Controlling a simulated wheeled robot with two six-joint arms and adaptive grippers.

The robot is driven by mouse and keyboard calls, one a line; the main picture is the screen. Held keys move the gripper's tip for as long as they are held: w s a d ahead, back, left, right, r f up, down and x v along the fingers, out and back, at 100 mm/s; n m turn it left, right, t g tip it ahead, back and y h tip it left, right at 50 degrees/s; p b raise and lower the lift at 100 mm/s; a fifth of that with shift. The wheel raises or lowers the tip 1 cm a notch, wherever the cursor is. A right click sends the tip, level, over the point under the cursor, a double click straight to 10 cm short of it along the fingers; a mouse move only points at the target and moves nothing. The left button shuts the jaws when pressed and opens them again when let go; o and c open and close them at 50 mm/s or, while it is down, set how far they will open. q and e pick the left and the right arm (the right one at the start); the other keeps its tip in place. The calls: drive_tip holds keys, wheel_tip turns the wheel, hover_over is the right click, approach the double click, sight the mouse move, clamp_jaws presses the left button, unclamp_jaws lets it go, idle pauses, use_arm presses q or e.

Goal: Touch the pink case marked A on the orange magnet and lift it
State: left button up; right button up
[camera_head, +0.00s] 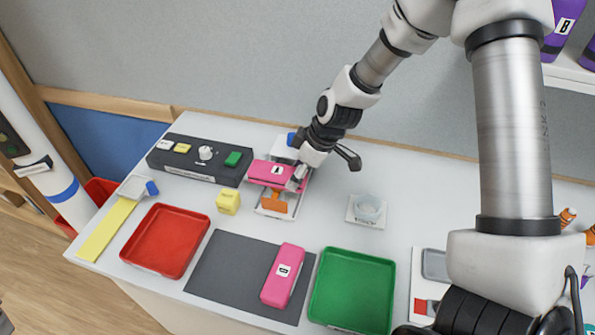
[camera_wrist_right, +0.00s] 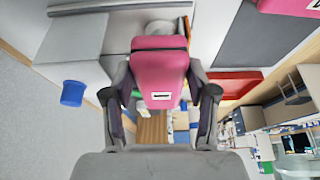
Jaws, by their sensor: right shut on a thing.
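The pink case marked A (camera_head: 268,172) is at the back of the table, held by my right gripper (camera_head: 298,176). In the right wrist view the pink case (camera_wrist_right: 160,72) sits between the two fingers of the gripper (camera_wrist_right: 160,92), which are shut on its sides. The orange magnet (camera_head: 274,205) stands on a pale base just below and in front of the case. The case partly hides the magnet's top, and I cannot tell whether they touch. My left gripper is not in view.
A dark control box (camera_head: 200,160) with a green button stands left of the case. A yellow cube (camera_head: 228,201), red tray (camera_head: 165,241), grey mat (camera_head: 226,270) with another pink case (camera_head: 283,275), and green tray (camera_head: 352,290) lie in front. A small clear dish (camera_head: 368,208) is right.

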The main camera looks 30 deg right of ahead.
drive_tip(key=shift+r+p, duration=1.15)
drive_tip(key=shift+r, duration=0.1)
idle(1.4)
drive_tip(key=shift+r+p, duration=2.7)
drive_tip(key=shift+r, duration=0.45)
